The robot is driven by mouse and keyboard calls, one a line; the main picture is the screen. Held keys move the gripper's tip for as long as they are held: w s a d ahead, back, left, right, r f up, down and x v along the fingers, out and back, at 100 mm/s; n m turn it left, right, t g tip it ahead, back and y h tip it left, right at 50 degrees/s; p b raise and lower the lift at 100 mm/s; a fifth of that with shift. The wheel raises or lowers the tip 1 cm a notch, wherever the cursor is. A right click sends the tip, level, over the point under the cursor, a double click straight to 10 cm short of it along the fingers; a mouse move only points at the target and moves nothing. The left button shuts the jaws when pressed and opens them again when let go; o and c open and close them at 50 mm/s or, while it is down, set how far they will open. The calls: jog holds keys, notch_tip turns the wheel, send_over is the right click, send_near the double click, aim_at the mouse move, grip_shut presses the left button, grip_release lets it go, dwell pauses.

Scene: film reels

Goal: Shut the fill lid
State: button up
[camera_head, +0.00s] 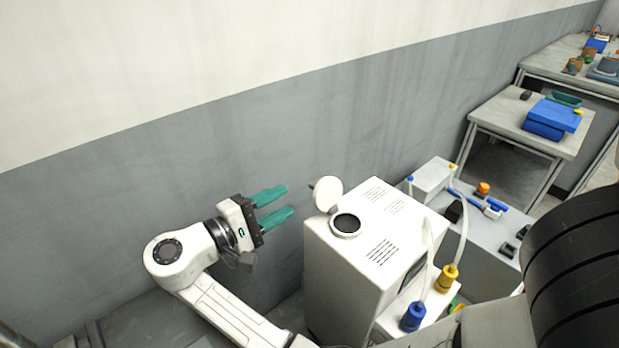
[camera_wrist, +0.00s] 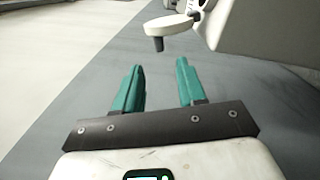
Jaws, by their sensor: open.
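The fill lid (camera_head: 328,194) is a white round disc that stands open, tilted up on the back left of the white machine (camera_head: 345,262). The dark round fill opening (camera_head: 346,223) is uncovered in front of it. In the wrist view the lid (camera_wrist: 172,27) shows ahead of the fingers with a dark peg pointing down from it. My gripper (camera_head: 280,203) has two green fingers, open and empty, to the left of the lid and apart from it. The gripper also shows in the wrist view (camera_wrist: 158,82).
A blue-capped bottle (camera_head: 412,316) and a yellow-capped bottle (camera_head: 446,278) with hoses stand at the machine's right front. A grey bench (camera_head: 485,243) with small parts lies to the right. The grey wall (camera_head: 150,185) runs behind. Between gripper and lid is free space.

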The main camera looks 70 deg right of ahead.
aim_at(309, 188)
jog(key=p+x, duration=0.1)
jog(key=x, duration=0.9)
jog(key=shift+s+d, duration=0.1)
jog(key=shift+d, duration=0.1)
jog(key=shift+c, duration=0.2)
grip_shut()
